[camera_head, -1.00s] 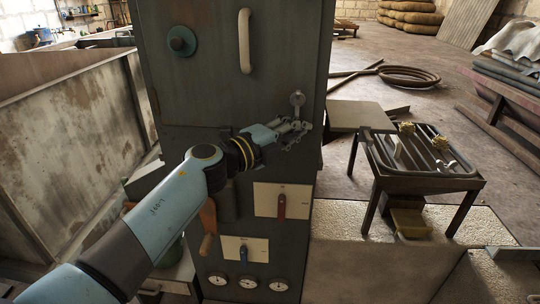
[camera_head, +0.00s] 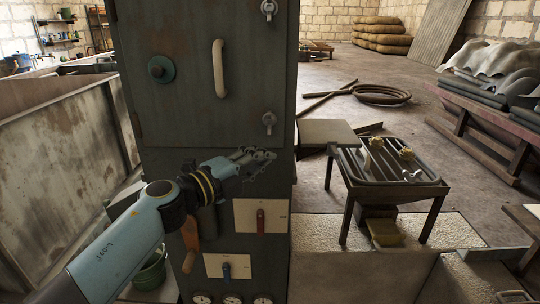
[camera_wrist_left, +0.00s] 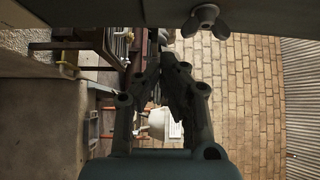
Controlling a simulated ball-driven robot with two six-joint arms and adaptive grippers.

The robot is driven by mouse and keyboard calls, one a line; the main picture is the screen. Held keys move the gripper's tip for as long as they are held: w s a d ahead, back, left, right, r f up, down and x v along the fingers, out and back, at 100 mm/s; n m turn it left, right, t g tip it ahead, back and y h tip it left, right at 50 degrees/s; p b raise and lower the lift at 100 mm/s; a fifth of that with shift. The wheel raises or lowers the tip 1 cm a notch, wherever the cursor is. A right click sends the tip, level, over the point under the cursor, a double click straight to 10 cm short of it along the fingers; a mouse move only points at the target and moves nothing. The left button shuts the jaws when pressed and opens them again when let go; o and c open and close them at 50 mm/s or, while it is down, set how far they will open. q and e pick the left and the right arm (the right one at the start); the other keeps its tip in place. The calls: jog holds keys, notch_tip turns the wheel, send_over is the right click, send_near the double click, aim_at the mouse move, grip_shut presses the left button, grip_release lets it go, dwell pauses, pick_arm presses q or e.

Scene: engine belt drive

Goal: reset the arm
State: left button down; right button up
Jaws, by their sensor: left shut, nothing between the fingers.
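My left gripper (camera_head: 262,158) is in front of the dark green cabinet (camera_head: 185,120), below its lower wing-nut latch (camera_head: 269,122) and apart from it. Its fingers are together and hold nothing. In the left wrist view the two fingers (camera_wrist_left: 161,80) converge at their tips, and a wing nut (camera_wrist_left: 204,20) shows above them, clear of the fingers. My left arm reaches in from the lower left. My right gripper is not in view.
A rack table (camera_head: 395,185) with small parts stands to the right. A rusty bin (camera_head: 60,160) is at left. Open floor lies behind.

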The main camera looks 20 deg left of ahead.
pick_arm(q)
jog(key=shift+a+v, duration=0.2)
jog(key=shift+v, duration=3.5)
jog(key=s+a+f+n+g+y+b, duration=0.2)
jog(key=s+f+n+b, duration=0.25)
jog(key=f, duration=1.05)
jog(key=s+a+f+n+g+y+b, duration=0.15)
jog(key=s+f+n+y+b, duration=0.35)
jog(key=f, duration=1)
jog(key=s+a+f+n+g+b, duration=0.1)
jog(key=s+a+f+n+b, duration=0.4)
jog(key=f, duration=0.9)
jog(key=s+f+n+g+y, duration=0.2)
jog(key=s+f+n+g, duration=0.25)
jog(key=s+f, duration=1.1)
jog(key=s+f+n+g, duration=0.2)
jog(key=s+f+g, duration=0.1)
jog(key=s, duration=0.6)
jog(key=s+f+n+g, duration=0.2)
jog(key=s+g, duration=0.1)
jog(key=s, duration=0.7)
jog(key=shift+s+f, duration=0.15)
jog(key=shift+f, duration=0.25)
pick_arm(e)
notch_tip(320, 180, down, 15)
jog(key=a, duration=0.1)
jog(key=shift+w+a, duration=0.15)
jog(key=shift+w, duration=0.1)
pick_arm(q)
jog(key=shift+a, duration=0.1)
